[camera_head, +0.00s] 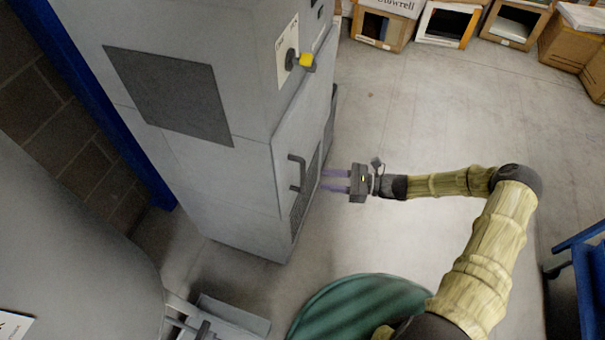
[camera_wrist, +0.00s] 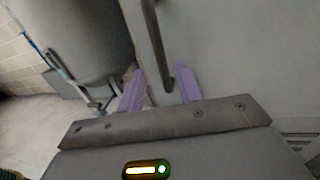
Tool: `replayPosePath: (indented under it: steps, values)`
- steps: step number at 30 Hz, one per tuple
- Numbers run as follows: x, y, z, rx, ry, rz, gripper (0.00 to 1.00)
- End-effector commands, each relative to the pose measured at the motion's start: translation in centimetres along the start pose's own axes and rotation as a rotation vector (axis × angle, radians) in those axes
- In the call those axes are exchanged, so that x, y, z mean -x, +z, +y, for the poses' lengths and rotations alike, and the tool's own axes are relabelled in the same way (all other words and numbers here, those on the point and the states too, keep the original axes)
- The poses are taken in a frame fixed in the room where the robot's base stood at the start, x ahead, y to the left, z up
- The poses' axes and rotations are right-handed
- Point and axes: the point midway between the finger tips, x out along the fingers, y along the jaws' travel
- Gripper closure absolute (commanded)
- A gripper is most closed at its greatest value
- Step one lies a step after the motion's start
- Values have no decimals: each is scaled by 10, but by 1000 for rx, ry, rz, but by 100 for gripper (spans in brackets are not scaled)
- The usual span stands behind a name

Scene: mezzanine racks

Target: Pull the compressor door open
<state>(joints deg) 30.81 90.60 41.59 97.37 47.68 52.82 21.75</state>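The compressor is a tall grey cabinet in the head view. Its door (camera_head: 306,120) is on the right-hand face and looks closed. A dark bar handle (camera_head: 297,173) stands out from the door, and it also shows in the wrist view (camera_wrist: 157,45). My gripper (camera_head: 324,180) is in front of the door, close to the handle on its right side. In the wrist view its two purple fingers (camera_wrist: 160,85) are spread apart, with the lower end of the handle appearing between them. Contact with the handle cannot be told.
A yellow and black switch (camera_head: 303,61) sticks out above the door. A grey tank (camera_head: 60,250) stands at the left. Cardboard boxes (camera_head: 565,48) line the back, and a blue frame (camera_head: 585,262) is at the right edge. The floor (camera_head: 430,110) between is clear.

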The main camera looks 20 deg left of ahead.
Motion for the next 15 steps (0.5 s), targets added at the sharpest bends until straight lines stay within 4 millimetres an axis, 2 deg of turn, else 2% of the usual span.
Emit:
replayPosePath:
  steps: [9,15]
  values:
    - [-58,2,1,0,3,-1,65]
    - [-80,1,0,1,1,0,65]
